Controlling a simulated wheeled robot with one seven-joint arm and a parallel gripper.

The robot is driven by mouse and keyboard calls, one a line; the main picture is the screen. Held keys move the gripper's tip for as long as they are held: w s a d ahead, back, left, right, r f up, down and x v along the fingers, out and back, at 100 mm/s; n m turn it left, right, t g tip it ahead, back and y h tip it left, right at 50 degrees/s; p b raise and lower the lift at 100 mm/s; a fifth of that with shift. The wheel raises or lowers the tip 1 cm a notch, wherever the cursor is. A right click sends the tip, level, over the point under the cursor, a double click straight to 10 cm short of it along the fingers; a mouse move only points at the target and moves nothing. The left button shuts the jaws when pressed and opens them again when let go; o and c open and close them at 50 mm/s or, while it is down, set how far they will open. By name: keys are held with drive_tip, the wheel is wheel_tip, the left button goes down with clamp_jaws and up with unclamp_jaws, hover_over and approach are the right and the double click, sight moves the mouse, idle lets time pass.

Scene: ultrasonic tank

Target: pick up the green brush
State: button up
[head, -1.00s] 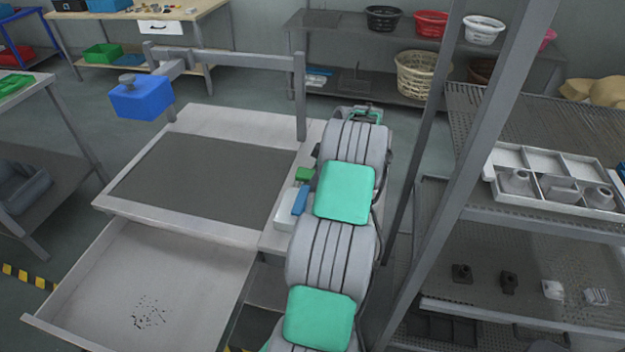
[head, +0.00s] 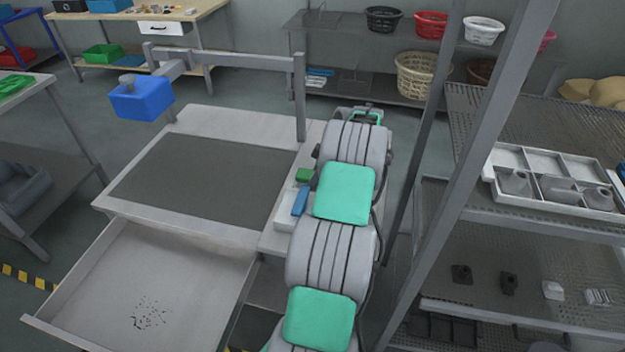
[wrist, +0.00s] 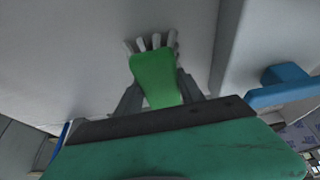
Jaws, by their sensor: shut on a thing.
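The green brush (wrist: 155,78) is in the wrist view, with pale bristles at its far end. My gripper (wrist: 158,98) is shut on it, one dark finger on each side of the green body. In the head view a small green piece (head: 305,174), which seems to be this brush, shows at the left edge of my arm. My gripper is hidden behind the arm there. I cannot tell whether the brush touches the surface below.
A blue handled thing (head: 300,200) lies just in front of the green piece, on a white tray (head: 285,222); blue also shows in the wrist view (wrist: 285,88). A grey-topped table (head: 200,180) is to the left, with a blue box (head: 142,100) on a bracket above. A shelf rack (head: 520,230) stands right.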

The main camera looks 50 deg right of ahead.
sight(311, 175)
drive_tip(key=shift+r, duration=0.1)
clamp_jaws()
drive_tip(key=shift+r+p, duration=0.35)
wheel_tip(311, 175, up, 3)
drive_tip(key=shift+s+a+r+b, duration=0.15)
drive_tip(key=shift+b, duration=0.7)
drive_tip(key=s+a+r+b, duration=0.3)
drive_tip(key=s+a+r, duration=0.5)
drive_tip(key=a+r, duration=0.1)
drive_tip(key=shift+s+a+r, duration=0.15)
drive_tip(key=shift+s+a, duration=0.25)
drive_tip(key=shift+a, duration=0.3)
